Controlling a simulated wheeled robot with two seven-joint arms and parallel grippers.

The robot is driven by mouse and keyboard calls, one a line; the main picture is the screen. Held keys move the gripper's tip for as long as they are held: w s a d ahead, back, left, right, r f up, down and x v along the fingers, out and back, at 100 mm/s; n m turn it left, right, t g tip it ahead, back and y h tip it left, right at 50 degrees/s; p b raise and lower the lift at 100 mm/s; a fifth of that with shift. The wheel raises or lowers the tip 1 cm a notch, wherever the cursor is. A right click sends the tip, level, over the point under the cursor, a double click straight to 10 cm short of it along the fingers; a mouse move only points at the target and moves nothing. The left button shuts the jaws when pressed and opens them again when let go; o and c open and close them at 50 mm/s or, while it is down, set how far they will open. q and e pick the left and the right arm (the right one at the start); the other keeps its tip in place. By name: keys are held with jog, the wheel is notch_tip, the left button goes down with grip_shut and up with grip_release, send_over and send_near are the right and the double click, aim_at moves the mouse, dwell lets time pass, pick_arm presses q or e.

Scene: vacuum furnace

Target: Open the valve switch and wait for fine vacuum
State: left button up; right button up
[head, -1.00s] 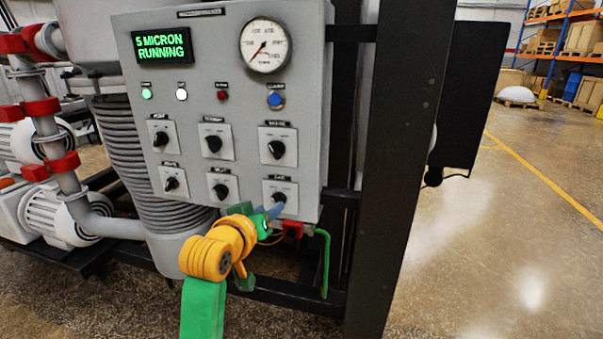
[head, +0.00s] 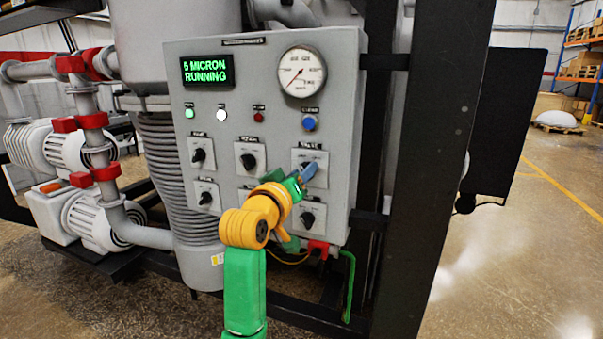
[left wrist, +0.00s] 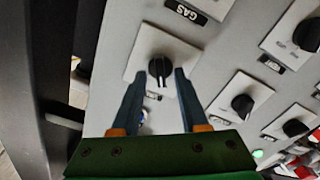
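The valve switch (head: 322,160) is the upper right of the knobs on the grey control panel. Its black knob (left wrist: 160,66) shows in the left wrist view on a white plate, its pointer line toward the camera. My left gripper (head: 307,173) is at this switch. In the left wrist view its two fingers (left wrist: 161,78) are apart, one on each side of the knob, with gaps visible; contact cannot be told. In the head view the gripper partly hides the knob. The display (head: 207,71) reads "5 MICRON RUNNING". My right gripper is not in view.
The gauge (head: 303,71) sits above the blue button (head: 310,123); its needle points lower left. Green (head: 190,112) and white (head: 222,115) lamps are lit. The gas knob (head: 307,219) is just below my gripper. A black frame post (head: 430,150) stands right of the panel.

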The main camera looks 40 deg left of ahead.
pick_arm(q)
grip_shut()
jog(key=shift+d+m+p, duration=0.1)
jog(key=shift+m+p, duration=3.4)
jog(key=shift+m, duration=2.4)
